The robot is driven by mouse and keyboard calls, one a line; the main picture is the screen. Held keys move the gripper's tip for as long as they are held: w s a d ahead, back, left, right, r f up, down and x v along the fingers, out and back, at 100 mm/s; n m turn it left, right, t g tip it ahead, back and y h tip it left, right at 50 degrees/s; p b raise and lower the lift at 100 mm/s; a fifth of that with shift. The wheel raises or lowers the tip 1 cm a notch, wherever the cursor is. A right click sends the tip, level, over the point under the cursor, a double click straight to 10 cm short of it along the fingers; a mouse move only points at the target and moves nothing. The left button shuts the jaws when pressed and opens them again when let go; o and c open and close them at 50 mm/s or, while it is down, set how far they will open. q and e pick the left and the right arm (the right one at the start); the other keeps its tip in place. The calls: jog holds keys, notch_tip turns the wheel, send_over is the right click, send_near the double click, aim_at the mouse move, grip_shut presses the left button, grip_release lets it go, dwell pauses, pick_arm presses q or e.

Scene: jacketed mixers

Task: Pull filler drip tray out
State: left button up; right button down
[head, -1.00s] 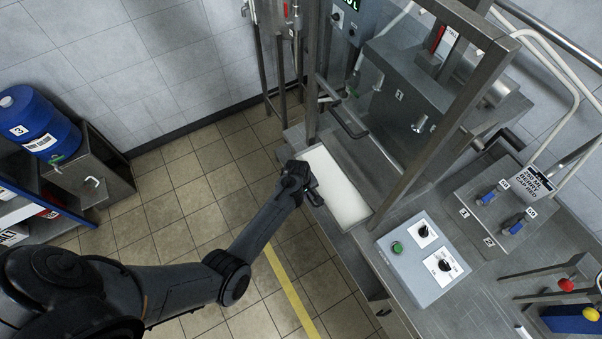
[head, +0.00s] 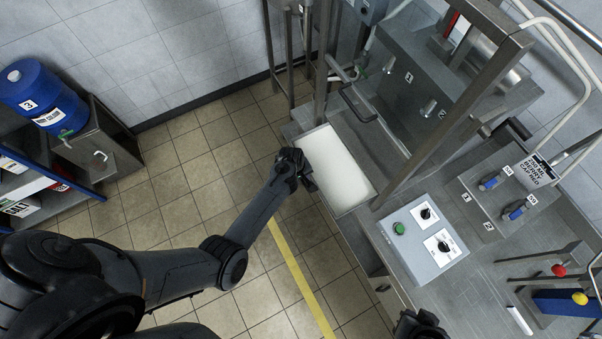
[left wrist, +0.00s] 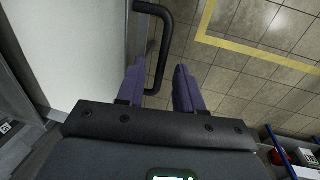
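The filler drip tray (head: 335,168) is a white rectangle at the left end of the steel filler bench. In the left wrist view its pale surface (left wrist: 70,45) fills the upper left, with a black bar handle (left wrist: 164,45) on its edge. My left gripper (head: 308,182) is at the tray's outer left edge. In the left wrist view, its two purple fingers (left wrist: 159,85) are apart, with the handle's bar between them; I see no firm grip on it. A dark part of my right arm (head: 420,325) shows at the bottom edge; its fingers cannot be made out.
A grey control box (head: 422,236) and valve plates stand on the bench right of the tray. The filler's steel frame post (head: 440,130) rises beside the tray. Tiled floor with a yellow line (head: 300,270) is free left of the bench. A blue drum (head: 40,98) stands far left.

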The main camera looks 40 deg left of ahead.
pick_arm(q)
jog(key=shift+r, duration=0.1)
notch_tip(320, 180, up, 10)
jog(key=s+a+p, duration=0.1)
jog(key=shift+s+r, duration=0.2)
jog(key=shift+s, duration=0.2)
dwell(0.4)
